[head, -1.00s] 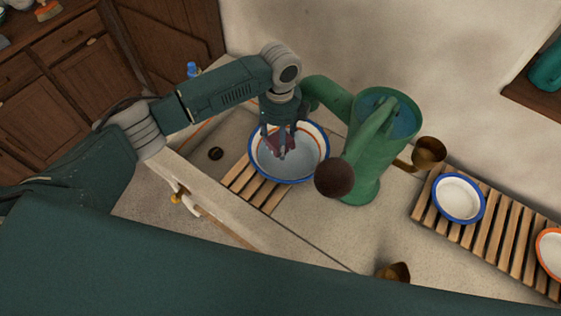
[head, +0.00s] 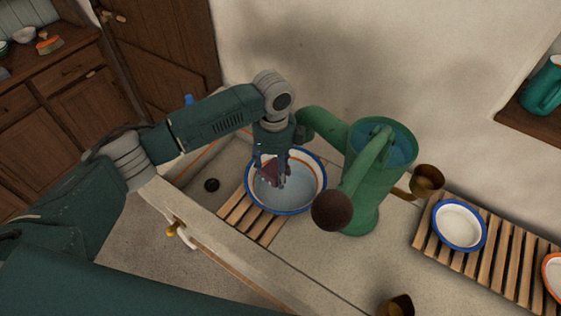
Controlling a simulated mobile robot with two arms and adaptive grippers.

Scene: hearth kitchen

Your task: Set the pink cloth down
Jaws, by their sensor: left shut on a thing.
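The pink cloth (head: 268,172) shows as a small dark pink patch between the fingers of my left gripper (head: 270,178). My left gripper points down into a white bowl with a blue rim (head: 318,199) and is shut on the cloth. The fingers hide part of the cloth, and I cannot tell whether it touches the bowl's bottom or the water-like pale surface inside. My right gripper is not in view.
The bowl stands on a wooden slatted rack (head: 236,213). A green watering can (head: 366,200) with a dark round rose stands close on its right. A smaller blue-rimmed bowl (head: 459,225) sits on another slatted rack (head: 494,262). Brass cups (head: 426,181) stand near.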

